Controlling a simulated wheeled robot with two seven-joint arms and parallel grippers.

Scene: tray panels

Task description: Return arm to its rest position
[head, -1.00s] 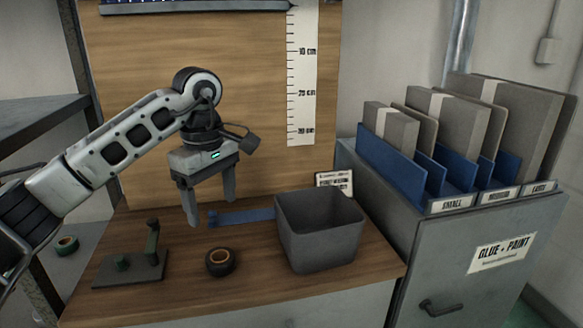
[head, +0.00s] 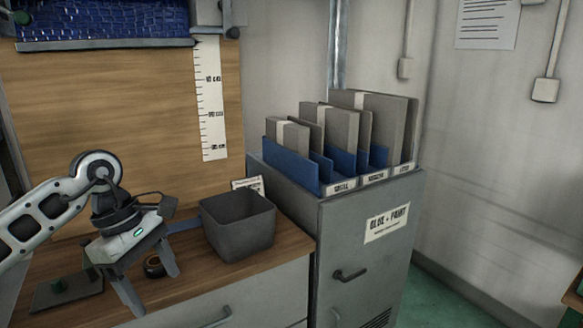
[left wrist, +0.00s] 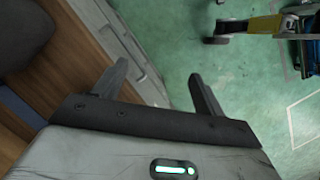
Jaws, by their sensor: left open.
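My left gripper (head: 152,282) is in the lower left of the head view, above the front edge of the wooden bench. Its two fingers are apart with nothing between them. In the left wrist view the open fingers (left wrist: 157,88) point past the bench edge, with green floor beyond. My right gripper does not show in either view.
A grey bin (head: 240,228) and a tape roll (head: 154,266) stand on the bench (head: 285,240). A dark plate (head: 66,292) lies at the left. A grey cabinet (head: 340,235) holds upright panels in blue dividers. Green floor (left wrist: 200,40) lies beyond the bench front.

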